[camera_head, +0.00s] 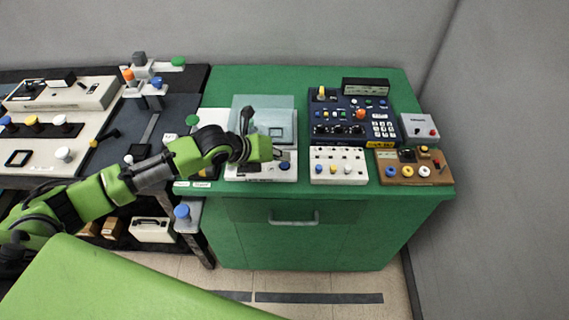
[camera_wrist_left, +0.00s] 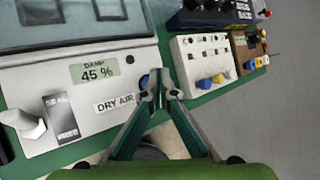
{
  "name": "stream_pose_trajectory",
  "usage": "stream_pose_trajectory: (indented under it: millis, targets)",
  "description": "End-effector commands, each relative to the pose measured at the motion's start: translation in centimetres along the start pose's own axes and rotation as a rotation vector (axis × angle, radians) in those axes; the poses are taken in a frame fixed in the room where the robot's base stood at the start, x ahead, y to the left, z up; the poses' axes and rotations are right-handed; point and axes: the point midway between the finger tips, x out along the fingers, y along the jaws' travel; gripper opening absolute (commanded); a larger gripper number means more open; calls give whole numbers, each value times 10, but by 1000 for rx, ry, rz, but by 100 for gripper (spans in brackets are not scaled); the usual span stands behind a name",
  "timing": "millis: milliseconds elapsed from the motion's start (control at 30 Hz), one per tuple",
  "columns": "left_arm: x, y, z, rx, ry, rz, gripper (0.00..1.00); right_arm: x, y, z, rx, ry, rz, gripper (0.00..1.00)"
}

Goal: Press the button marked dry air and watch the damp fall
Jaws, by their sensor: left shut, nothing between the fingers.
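The white device with a clear lid (camera_head: 262,108) stands on the green cabinet top, partly behind my left arm in the head view. In the left wrist view its front panel (camera_wrist_left: 75,110) has a display (camera_wrist_left: 95,70) reading DAMP 45 %. The DRY AIR label (camera_wrist_left: 115,103) sits below it. A blue button (camera_wrist_left: 144,82) shows just right of that label, partly hidden by my fingertips; it also shows in the head view (camera_head: 284,165). My left gripper (camera_wrist_left: 157,92) is shut and empty, its tips at or just over the button; contact cannot be told. My right gripper is not in view.
A SEAL/FREE switch (camera_wrist_left: 35,122) is left on the same panel. A white box with coloured knobs (camera_head: 338,166) stands close to the right, with a dark blue control panel (camera_head: 350,120) behind and a brown box (camera_head: 412,170) further right.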

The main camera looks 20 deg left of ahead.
Motion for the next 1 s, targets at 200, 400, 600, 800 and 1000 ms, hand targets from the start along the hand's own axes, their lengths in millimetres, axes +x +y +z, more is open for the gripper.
stream_pose_trajectory:
  millis: [200, 400, 600, 800, 1000]
  targets:
    - [0, 0, 0, 0, 0, 0, 0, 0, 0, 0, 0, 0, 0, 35]
    - [4, 3, -3, 0, 1, 2, 0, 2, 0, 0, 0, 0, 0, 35]
    - [6, 4, -4, 0, -1, 0, 0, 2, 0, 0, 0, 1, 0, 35]
    - [6, 4, -4, 0, -1, 0, 0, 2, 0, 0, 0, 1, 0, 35]
    - [7, 5, -5, 0, 0, 0, 0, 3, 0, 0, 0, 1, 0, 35]
